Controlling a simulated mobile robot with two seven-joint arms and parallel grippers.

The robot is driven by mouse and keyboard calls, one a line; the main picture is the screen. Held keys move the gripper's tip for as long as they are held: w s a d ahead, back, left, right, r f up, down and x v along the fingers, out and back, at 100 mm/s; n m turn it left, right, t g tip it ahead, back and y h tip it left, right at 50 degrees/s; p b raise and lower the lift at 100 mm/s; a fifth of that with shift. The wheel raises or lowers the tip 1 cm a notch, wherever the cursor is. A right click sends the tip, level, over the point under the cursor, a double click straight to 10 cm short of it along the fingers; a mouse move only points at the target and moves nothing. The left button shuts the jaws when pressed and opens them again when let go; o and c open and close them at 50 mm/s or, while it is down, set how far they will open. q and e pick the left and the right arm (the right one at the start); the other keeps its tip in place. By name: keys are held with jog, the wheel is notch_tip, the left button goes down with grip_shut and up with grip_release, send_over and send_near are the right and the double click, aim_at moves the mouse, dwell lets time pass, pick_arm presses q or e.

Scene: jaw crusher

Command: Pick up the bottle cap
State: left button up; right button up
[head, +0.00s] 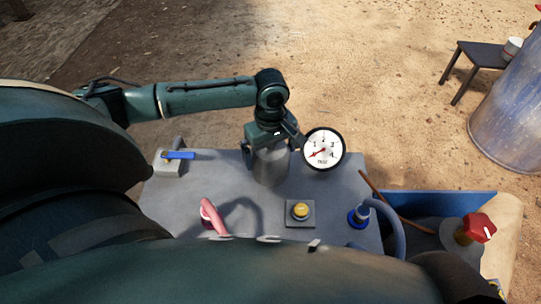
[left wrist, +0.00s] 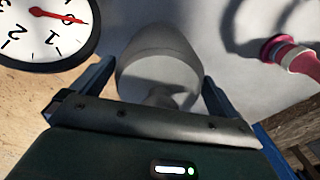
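A grey bottle-like cylinder (head: 271,166) stands upright on the grey bench top. My left gripper (head: 268,140) is right above it, pointing down. In the left wrist view the same grey body (left wrist: 158,48) lies between the two spread fingers of my left gripper (left wrist: 158,78), with a narrower part near the palm. The fingers are apart, one on each side; I cannot tell whether either touches it. I cannot make out a separate cap, since the gripper hides part of the top. My right gripper is not in view.
A round gauge (head: 323,149) stands close beside the gripper. The bench also holds a blue-handled valve (head: 178,156), a pink object (head: 212,217), a yellow button (head: 300,210) and a blue-collared hose (head: 359,215). A red knob (head: 480,228) is at right. Open sandy ground lies beyond.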

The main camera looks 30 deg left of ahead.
pick_arm(q)
jog(key=c, duration=0.9)
jog(key=shift+r, duration=0.15)
